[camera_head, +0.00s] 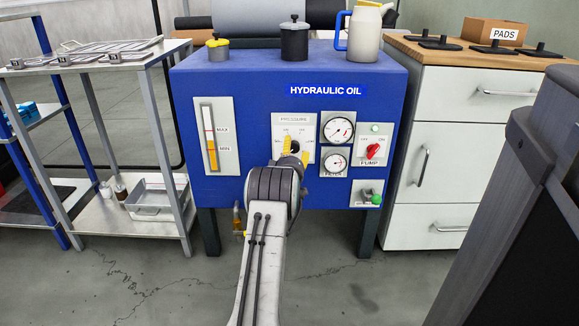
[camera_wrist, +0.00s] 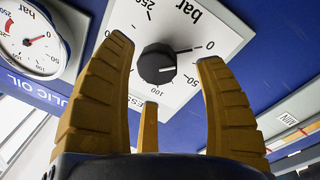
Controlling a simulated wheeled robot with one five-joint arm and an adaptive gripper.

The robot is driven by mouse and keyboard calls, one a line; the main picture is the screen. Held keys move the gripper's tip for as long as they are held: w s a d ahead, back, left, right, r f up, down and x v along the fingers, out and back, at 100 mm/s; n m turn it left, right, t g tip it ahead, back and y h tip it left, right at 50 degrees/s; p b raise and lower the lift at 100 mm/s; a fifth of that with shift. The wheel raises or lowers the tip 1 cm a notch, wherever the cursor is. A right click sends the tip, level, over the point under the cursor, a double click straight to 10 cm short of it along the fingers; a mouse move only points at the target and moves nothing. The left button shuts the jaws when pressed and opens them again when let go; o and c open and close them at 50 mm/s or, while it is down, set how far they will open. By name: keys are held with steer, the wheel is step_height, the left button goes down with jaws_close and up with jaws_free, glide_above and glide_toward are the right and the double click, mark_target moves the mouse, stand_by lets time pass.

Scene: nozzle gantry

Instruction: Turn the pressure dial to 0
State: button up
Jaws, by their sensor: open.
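The pressure dial (camera_wrist: 157,63) is a round black knob on a white plate (camera_wrist: 178,22), with a scale marked in bar. In the wrist view the plate appears upside down, with 0 to the right of the knob and 50 and 100 below it. A pale mark on the knob seems to point between 0 and 50. My gripper (camera_wrist: 163,58) is open, its yellow fingers on either side of the knob in this view; contact cannot be told. In the head view my gripper (camera_head: 293,152) is at the plate (camera_head: 307,126) labelled PRESSURE and largely hides the dial.
The blue hydraulic oil cabinet (camera_head: 235,95) bears two gauges (camera_head: 338,130), a red pump switch (camera_head: 373,151) and an oil level strip (camera_head: 210,140). Containers stand on top. A metal shelf (camera_head: 110,62) stands left, white drawers (camera_head: 470,150) right.

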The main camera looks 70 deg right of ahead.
steer(key=v, duration=0.8)
steer(key=shift+a, duration=0.4)
steer(key=shift+s, duration=0.1)
stand_by(0.4)
